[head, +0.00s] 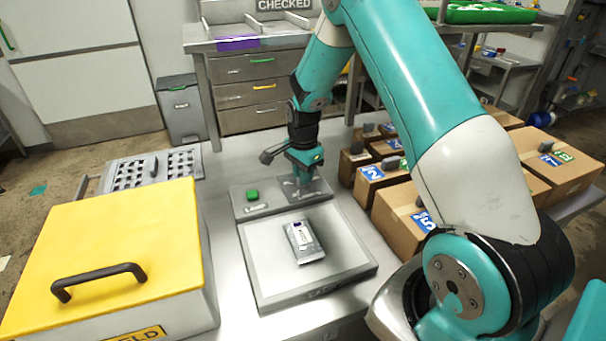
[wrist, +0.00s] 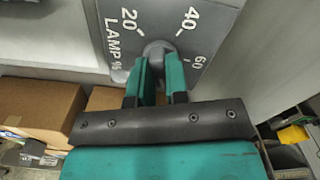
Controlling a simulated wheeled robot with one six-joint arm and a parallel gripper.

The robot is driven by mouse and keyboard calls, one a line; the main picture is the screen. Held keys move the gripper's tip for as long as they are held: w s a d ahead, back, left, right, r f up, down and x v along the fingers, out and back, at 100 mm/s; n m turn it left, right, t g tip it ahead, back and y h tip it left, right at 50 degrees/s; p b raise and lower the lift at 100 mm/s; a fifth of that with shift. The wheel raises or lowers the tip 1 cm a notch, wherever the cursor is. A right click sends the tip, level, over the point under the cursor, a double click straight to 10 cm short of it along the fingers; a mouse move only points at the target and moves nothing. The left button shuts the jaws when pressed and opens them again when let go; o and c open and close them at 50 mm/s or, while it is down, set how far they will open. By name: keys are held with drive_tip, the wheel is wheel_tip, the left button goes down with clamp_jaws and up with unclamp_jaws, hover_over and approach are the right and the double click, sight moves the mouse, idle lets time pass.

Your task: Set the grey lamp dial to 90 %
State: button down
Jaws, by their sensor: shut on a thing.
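The grey lamp dial (wrist: 156,47) sits on a sloped grey plate (wrist: 190,52) marked "LAMP %". In the wrist view the marks 20, 40 and 60 show around the dial; the mark for 90 is not visible. My gripper (wrist: 161,72) is shut on the dial, with its two teal fingers on either side of it. In the head view my gripper (head: 304,180) is down at the right end of the grey control box (head: 268,207) and hides the dial. I cannot tell which value the dial points to.
A green button (head: 252,195) is on the box's left side. In front, a pale panel (head: 345,265) bears a silver pouch (head: 305,243). A yellow-lidded case (head: 125,235) stands left. Cardboard boxes (head: 402,215) crowd the right. A perforated tray (head: 150,170) lies back left.

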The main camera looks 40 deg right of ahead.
drive_tip(key=shift+w+r+m, duration=0.1)
drive_tip(key=shift+m, duration=0.5)
drive_tip(key=c, duration=1.1)
unclamp_jaws()
wheel_tip(320, 180, up, 17)
drive_tip(key=shift+r+b, duration=0.2)
drive_tip(key=shift+b, duration=0.95)
drive_tip(key=s+a+r+n+y, duration=0.1)
drive_tip(key=s+a+r+n, duration=0.1)
drive_tip(key=s+a+n, duration=0.55)
drive_tip(key=s+a+r+n+y, duration=0.1)
drive_tip(key=s+a+r+n, duration=0.1)
drive_tip(key=s+a+n, duration=0.9)
drive_tip(key=s, duration=0.1)
drive_tip(key=s+a+n+y, duration=0.1)
drive_tip(key=s+a+n, duration=0.2)
drive_tip(key=s, duration=0.1)
drive_tip(key=s+a+n+y, duration=0.1)
drive_tip(key=s+a+n, duration=0.1)
drive_tip(key=s+n, duration=0.2)
drive_tip(key=shift+s+a+f, duration=0.4)
drive_tip(key=shift+s, duration=0.05)
